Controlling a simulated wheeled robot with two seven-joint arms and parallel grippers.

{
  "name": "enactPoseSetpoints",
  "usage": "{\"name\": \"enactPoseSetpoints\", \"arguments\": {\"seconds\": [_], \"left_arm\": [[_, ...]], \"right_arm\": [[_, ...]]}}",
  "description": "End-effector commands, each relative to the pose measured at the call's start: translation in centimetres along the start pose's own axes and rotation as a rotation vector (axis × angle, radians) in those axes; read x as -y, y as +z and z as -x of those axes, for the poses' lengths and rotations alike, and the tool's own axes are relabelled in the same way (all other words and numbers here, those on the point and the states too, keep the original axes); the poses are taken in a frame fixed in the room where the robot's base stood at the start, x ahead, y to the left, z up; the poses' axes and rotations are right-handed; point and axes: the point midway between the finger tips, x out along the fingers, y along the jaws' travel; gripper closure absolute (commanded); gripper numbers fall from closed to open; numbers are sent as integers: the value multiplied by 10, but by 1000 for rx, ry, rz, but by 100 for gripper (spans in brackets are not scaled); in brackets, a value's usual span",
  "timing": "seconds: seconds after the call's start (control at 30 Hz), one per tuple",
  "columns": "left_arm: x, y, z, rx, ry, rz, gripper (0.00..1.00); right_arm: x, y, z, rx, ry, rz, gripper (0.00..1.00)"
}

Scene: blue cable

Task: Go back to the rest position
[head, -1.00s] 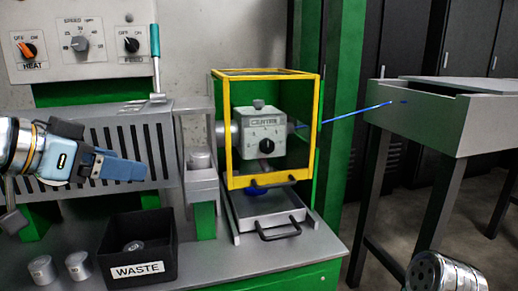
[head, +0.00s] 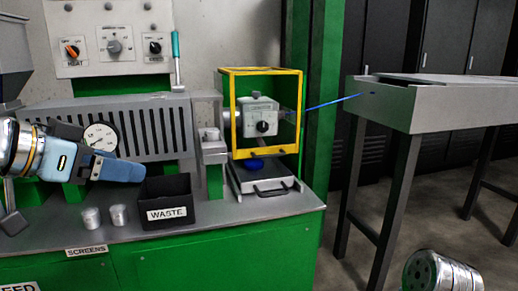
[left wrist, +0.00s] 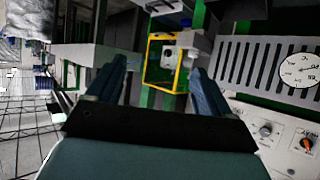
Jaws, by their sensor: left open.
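My left gripper (head: 120,168) is at the left of the head view, in front of the slotted grey housing of the machine. Its blue fingers point right. In the left wrist view the two fingers (left wrist: 157,80) stand apart with nothing between them. The blue cable (head: 335,102) runs from the yellow-framed guard box (head: 265,71) to the grey trough (head: 430,105) on the right. A blue piece (head: 255,163) lies below the guard box, above the grey tray. My right gripper is not in view; a metal part of my right arm shows at the bottom right.
A black WASTE bin (head: 167,212) stands on the bench (head: 235,210) with two small metal cups (head: 105,216) to its left. A control panel with knobs (head: 113,45) is on the wall. Open floor shows between the bench and the trough's legs.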

Motion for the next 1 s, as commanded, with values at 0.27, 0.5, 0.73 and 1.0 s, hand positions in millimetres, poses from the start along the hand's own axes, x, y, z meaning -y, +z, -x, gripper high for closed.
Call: {"name": "enactPoseSetpoints", "arguments": {"seconds": [0.27, 0.5, 0.73, 1.0], "left_arm": [[7, 14, -50, 61, -5, 44, 19], [16, 43, -114, 140, -15, 107, 19], [24, 110, -207, 264, -31, 210, 19], [5, 301, -326, 513, -61, 427, 19]], "right_arm": [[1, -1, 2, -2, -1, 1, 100], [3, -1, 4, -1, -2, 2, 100], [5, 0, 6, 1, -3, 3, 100], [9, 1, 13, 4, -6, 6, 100]]}}
